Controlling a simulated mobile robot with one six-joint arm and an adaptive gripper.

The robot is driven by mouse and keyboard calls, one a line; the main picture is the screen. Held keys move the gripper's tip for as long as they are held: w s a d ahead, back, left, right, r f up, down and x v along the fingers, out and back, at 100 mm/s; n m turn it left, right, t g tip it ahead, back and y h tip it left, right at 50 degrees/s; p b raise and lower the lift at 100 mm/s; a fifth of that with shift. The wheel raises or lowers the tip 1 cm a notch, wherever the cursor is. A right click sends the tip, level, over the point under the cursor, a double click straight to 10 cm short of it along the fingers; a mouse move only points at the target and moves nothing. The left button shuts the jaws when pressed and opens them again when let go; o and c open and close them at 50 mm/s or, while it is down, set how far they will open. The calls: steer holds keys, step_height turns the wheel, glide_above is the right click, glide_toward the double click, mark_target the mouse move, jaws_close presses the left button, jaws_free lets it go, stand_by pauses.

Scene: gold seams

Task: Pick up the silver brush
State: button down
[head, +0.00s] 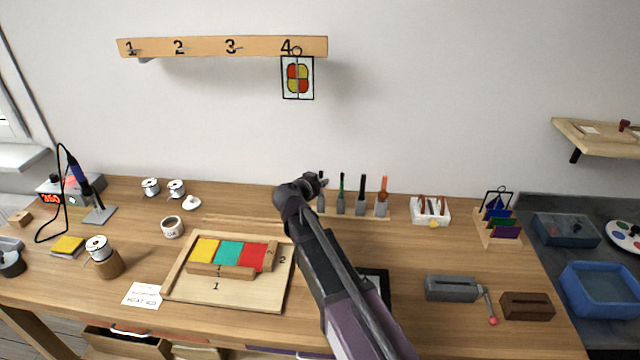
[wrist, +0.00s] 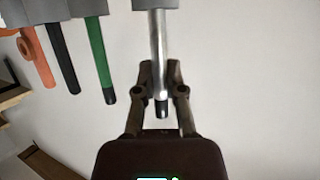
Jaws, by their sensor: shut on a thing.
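The silver brush (wrist: 158,40) stands at the left end of the row of tools, with a wide grey part at its base. In the wrist view the row appears upside down, with the silver handle's dark tip pointing down. My gripper (wrist: 160,76) is shut on this handle near its tip. In the head view my gripper (head: 312,184) is at the left end of the row, and my arm and gripper hide much of the brush. The brush appears upright and level with its neighbours.
Tools with green (head: 342,187), black (head: 362,188) and orange (head: 383,188) handles stand close to the right. A white tray (head: 415,212) sits farther right. A wooden board (head: 215,290) with coloured panes lies front left. A glass panel (head: 298,78) hangs above.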

steer(key=shift+r+p, duration=4.8)
steer(key=shift+r, duration=0.1)
steer(key=shift+s, duration=0.15)
